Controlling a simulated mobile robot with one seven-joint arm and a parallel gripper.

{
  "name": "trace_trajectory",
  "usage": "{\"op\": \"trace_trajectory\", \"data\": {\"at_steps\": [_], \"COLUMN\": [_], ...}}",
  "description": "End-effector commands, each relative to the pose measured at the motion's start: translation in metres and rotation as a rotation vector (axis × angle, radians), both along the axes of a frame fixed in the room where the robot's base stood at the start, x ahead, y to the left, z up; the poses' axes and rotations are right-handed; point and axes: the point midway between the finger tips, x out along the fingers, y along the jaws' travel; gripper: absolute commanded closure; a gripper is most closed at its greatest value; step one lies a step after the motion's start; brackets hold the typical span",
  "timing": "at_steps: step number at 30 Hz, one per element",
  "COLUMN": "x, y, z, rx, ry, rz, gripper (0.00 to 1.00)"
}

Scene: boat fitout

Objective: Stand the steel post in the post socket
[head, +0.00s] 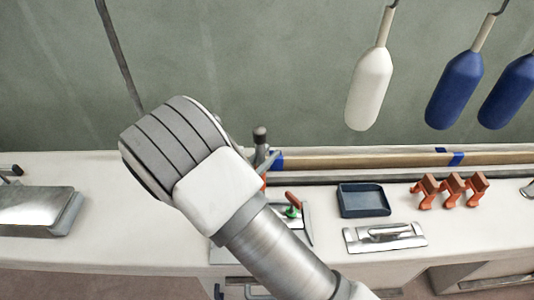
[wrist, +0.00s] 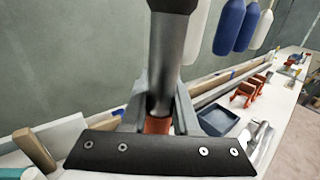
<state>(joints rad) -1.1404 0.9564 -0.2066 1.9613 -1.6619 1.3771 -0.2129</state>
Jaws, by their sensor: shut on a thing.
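The steel post (wrist: 166,55) is a grey cylinder with a dark cap, seen close up in the wrist view. My gripper (wrist: 161,98) is shut on it, a grey finger on each side. In the head view the post's upper part (head: 260,141) shows beside my wrist, roughly upright. Its lower end is hidden. An orange-red part (wrist: 157,125) shows below the post in the wrist view; I cannot tell what it belongs to. I cannot make out the post socket for certain. A metal plate with a red lever and green knob (head: 292,210) is partly hidden behind my arm.
A dark blue tray (head: 363,201), a steel trowel (head: 386,236) and orange clamps (head: 450,190) lie on the white bench right of my arm. Long poles (head: 370,160) lie along the wall. A metal box (head: 38,208) is at left. White and blue fenders (head: 370,88) hang above.

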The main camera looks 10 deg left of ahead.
Motion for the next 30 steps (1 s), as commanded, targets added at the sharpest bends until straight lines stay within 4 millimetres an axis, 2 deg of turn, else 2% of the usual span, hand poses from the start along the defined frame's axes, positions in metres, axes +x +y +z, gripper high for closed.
{"op": "trace_trajectory", "data": {"at_steps": [9,10,15,25,30], "x": [0.0,0.0,0.0,-0.002,-0.018], "y": [0.0,0.0,0.0,0.001,0.009], "z": [-0.001,-0.001,-0.001,-0.002,-0.002], "rx": [0.0,0.0,0.0,-0.001,-0.001], "ry": [-0.002,-0.002,-0.001,0.001,0.001], "rz": [0.0,0.0,0.0,0.001,0.004], "gripper": [1.0,0.68,0.38,0.37,0.37]}}
